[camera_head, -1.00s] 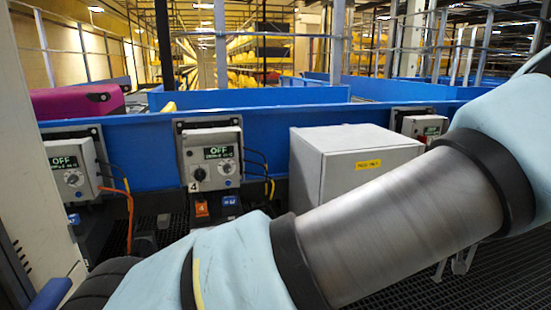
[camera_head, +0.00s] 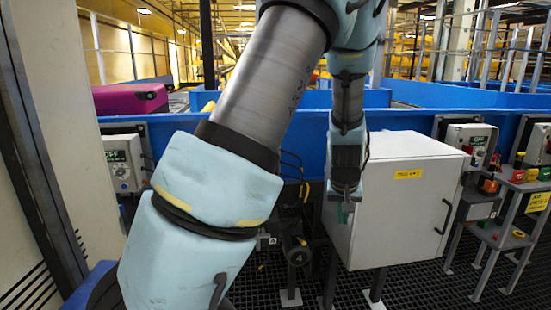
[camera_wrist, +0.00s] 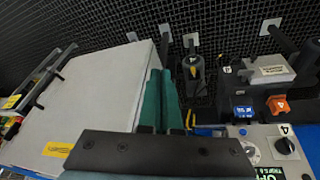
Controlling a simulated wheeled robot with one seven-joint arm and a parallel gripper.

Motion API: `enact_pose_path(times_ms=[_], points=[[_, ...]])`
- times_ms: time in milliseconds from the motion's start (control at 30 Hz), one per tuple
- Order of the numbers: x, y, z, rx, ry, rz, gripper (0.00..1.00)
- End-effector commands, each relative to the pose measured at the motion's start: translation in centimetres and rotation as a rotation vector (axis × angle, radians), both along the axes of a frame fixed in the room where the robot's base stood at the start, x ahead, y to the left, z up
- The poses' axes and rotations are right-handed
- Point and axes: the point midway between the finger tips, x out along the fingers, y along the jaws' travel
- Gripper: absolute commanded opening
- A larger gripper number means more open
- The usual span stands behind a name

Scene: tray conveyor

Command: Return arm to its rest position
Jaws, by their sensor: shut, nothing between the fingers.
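My gripper (camera_head: 345,212) hangs down at the end of my folded arm, in front of the left side of the white cabinet in the head view. Its two green fingers (camera_wrist: 163,75) lie side by side in the wrist view, shut with nothing between them. They point toward the dark floor grating. My arm rises from the lower left of the head view, bends at the top and comes down to the gripper. It hides part of the blue conveyor wall and one of the control boxes.
The white cabinet (camera_head: 400,170) stands right beside the gripper in the picture; it fills the left of the wrist view. A control box (camera_wrist: 285,147) marked 4 is at the lower right there. A blue conveyor wall (camera_head: 425,123) runs behind. A button stand (camera_head: 525,187) is at far right.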

Motion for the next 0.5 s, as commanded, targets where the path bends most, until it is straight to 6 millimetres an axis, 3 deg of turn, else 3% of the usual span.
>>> enact_pose_path(times_ms=[33, 200, 400, 500], points=[[-0.2, 2.9, 1.0, -0.002, 0.023, 0.026, 0.00], [-2.7, 10.9, 3.3, 0.010, 0.093, 0.071, 0.00], [-7.1, 19.0, 5.4, 0.046, 0.151, 0.109, 0.00], [-9.3, 21.9, 6.1, 0.068, 0.170, 0.124, 0.00]])
